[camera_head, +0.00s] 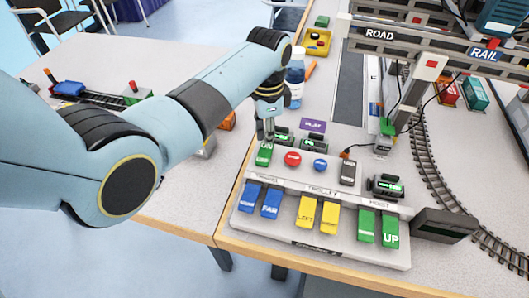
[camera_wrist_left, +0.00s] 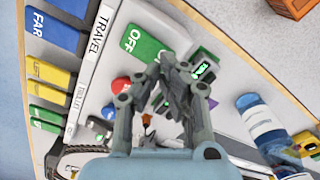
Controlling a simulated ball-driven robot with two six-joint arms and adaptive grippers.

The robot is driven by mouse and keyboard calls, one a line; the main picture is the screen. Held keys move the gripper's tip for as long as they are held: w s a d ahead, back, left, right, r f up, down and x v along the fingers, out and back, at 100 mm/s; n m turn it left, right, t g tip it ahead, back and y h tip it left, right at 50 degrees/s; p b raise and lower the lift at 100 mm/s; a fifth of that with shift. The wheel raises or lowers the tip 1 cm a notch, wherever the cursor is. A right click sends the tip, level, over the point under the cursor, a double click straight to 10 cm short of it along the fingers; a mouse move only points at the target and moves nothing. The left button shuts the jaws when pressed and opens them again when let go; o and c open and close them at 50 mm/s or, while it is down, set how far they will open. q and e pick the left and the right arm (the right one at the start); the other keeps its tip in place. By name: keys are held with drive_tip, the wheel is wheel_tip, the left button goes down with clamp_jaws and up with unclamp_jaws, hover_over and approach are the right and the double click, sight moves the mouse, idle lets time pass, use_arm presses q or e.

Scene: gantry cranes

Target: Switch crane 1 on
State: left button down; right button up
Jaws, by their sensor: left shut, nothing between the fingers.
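A green rocker switch (camera_head: 264,155) is at the back left of the grey control panel (camera_head: 345,248). In the left wrist view this green switch (camera_wrist_left: 143,43) shows the letters OFF, and its near part is hidden by my fingers. My left gripper (camera_head: 266,138) is shut and empty, pointing down just over or behind the switch. Its fingertips also show in the left wrist view (camera_wrist_left: 172,66), beside the switch; I cannot tell whether they touch it. The gantry crane's beam (camera_head: 440,47) reads ROAD and RAIL. My right gripper is not in view.
A red button (camera_head: 292,158), a blue button (camera_head: 320,165) and small lit displays (camera_head: 385,186) sit near the switch. Blue, yellow and green keys (camera_head: 390,230) line the front. A bottle (camera_head: 295,78) stands behind my gripper. Curved rail track (camera_head: 425,160) lies right.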

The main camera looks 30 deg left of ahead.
sight(266, 146)
use_arm(q)
drive_tip(key=shift+f+b, duration=0.75)
drive_tip(key=shift+f, duration=0.5)
idle(0.8)
drive_tip(key=shift+r, duration=0.1)
wheel_tip(266, 146, up, 7)
drive_tip(key=p, duration=0.8)
idle(0.5)
